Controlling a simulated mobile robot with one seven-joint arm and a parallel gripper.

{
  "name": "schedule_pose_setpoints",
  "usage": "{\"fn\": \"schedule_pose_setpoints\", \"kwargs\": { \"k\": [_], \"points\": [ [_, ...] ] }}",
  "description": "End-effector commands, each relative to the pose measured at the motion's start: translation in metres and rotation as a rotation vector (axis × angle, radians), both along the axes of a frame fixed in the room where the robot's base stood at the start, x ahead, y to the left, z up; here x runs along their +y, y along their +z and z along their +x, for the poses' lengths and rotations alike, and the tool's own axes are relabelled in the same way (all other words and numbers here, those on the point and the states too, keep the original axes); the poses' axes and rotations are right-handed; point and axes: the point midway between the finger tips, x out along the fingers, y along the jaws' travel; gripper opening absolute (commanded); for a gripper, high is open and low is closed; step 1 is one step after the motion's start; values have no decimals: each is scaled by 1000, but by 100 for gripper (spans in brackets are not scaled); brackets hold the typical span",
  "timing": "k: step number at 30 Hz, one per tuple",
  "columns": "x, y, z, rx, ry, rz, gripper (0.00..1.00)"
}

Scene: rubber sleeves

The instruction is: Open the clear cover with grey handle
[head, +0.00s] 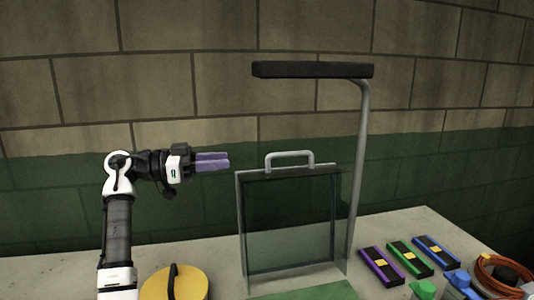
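A grey post (359,150) with a black bar (312,70) on top rises beside the cover. A yellow round lid (190,286) lies front left. Purple (380,266), green (410,258) and blue (436,251) blocks and an orange cable coil (500,267) lie at right. A brick wall is behind.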

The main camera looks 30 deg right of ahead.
Motion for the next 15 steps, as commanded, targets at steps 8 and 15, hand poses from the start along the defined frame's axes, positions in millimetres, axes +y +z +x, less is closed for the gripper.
{"fn": "schedule_pose_setpoints", "kwargs": {
  "k": [8,15],
  "points": [
    [-45,3,-12,0,-3,2,34],
    [-93,3,-24,1,-1,0,34]
  ]
}}
